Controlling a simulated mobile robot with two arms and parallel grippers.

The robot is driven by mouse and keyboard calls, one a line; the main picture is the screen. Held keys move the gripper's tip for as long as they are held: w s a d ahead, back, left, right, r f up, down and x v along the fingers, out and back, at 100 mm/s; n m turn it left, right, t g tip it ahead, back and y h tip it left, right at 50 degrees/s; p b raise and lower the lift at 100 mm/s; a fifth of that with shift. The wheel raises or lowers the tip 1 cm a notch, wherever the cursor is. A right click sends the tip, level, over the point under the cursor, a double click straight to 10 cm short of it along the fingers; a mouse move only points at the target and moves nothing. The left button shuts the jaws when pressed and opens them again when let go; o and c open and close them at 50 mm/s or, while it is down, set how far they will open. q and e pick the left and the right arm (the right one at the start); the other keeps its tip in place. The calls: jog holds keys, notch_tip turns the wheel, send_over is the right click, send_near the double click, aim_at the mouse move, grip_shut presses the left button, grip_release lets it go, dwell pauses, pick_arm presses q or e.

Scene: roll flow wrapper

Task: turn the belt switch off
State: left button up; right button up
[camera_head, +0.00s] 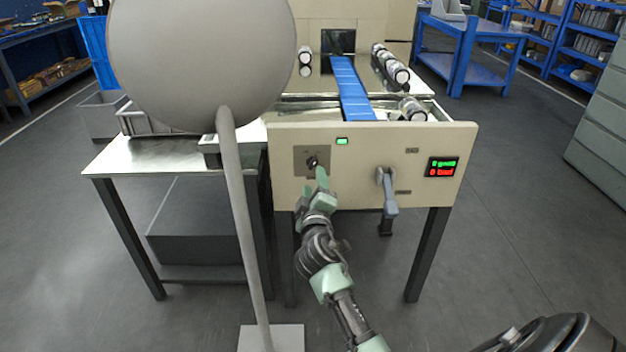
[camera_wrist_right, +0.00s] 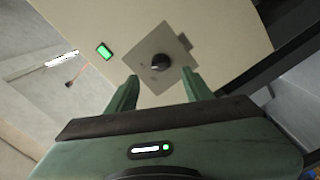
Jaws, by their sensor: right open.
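The belt switch (camera_head: 311,162) is a black rotary knob on a grey square plate on the machine's beige front panel (camera_head: 350,195). In the right wrist view the knob (camera_wrist_right: 160,62) shows beyond and between the fingertips. My right gripper (camera_head: 321,180) is just in front of and below the knob in the head view. In the right wrist view my right gripper (camera_wrist_right: 160,76) is open, its two green fingers apart with nothing between them. I cannot tell whether the fingers touch the plate. A green lamp (camera_head: 342,141) is lit above the switch. My left gripper is not in view.
A grey lever (camera_head: 386,190) and a red-green display (camera_head: 442,167) sit right of the switch. A blue belt (camera_head: 352,90) runs behind the panel, with rolls (camera_head: 390,64) beside it. A metal side table (camera_head: 150,155) stands left. A large grey round-topped stand (camera_head: 200,60) blocks the left part of the view.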

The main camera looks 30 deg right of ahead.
aim_at(313, 166)
jog(key=x, duration=0.6)
jog(key=shift+w+b, duration=0.15)
jog(key=shift+b, duration=0.15)
jog(key=shift+w+d, duration=0.3)
jog(key=shift+w, duration=0.2)
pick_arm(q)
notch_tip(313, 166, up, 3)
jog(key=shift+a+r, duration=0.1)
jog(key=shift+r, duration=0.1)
pick_arm(e)
grip_shut()
